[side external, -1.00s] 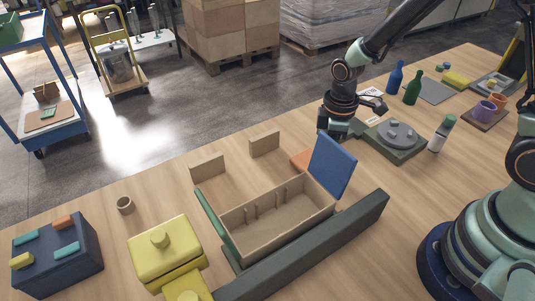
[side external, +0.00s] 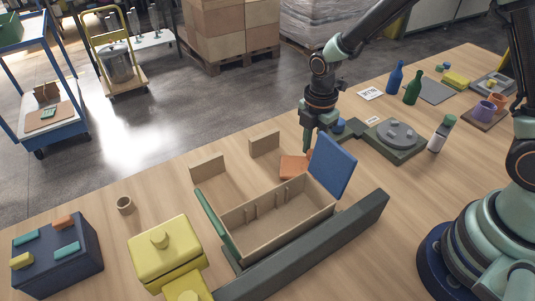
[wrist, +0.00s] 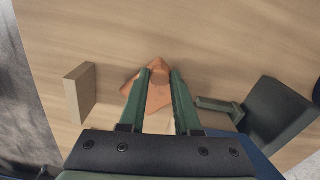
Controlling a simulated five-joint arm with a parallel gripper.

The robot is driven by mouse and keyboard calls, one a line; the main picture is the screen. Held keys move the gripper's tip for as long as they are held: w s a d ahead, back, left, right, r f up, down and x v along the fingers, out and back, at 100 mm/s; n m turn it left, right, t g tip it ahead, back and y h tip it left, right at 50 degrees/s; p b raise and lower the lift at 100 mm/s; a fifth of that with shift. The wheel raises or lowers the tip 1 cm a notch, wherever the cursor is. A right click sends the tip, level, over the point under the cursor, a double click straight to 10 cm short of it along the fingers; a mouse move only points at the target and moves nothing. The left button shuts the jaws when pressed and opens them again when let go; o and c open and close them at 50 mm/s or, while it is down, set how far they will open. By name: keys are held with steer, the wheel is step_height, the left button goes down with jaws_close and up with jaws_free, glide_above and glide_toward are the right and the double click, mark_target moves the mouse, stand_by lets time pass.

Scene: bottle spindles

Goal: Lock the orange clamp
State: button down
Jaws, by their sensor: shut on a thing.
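The orange clamp (side external: 293,168) is at the far side of the wooden box, beside the raised blue panel. Part of it is hidden behind the panel and the box wall. My gripper (side external: 308,150) points down over the clamp's right end, close to the panel's top left edge. In the wrist view the orange clamp (wrist: 158,97) shows between and beyond the two green fingers. My gripper (wrist: 165,70) is shut on an upper part of the clamp. The exact contact is partly hidden by the fingers.
The open divided wooden box (side external: 275,215) has a blue panel (side external: 333,167) and a green panel (side external: 216,222) at its ends. Two wooden blocks (side external: 208,168) (side external: 264,144) stand behind it. A dark turntable base (side external: 392,139) is at the right. A long dark bar (side external: 310,245) lies in front.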

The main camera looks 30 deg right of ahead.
mark_target(298, 162)
steer(key=a+n, duration=0.1)
steer(key=n, duration=0.1)
steer(key=w+a+n, duration=0.1)
steer(key=n, duration=0.1)
steer(key=shift+n, duration=0.3)
steer(key=shift+a+n, duration=0.3)
steer(key=shift+n, duration=0.4)
steer(key=shift+a+n, duration=0.25)
steer(key=shift+n, duration=0.45)
steer(key=c, duration=0.6)
jaws_free()
steer(key=shift+r, duration=0.1)
step_height(298, 162, up, 12)
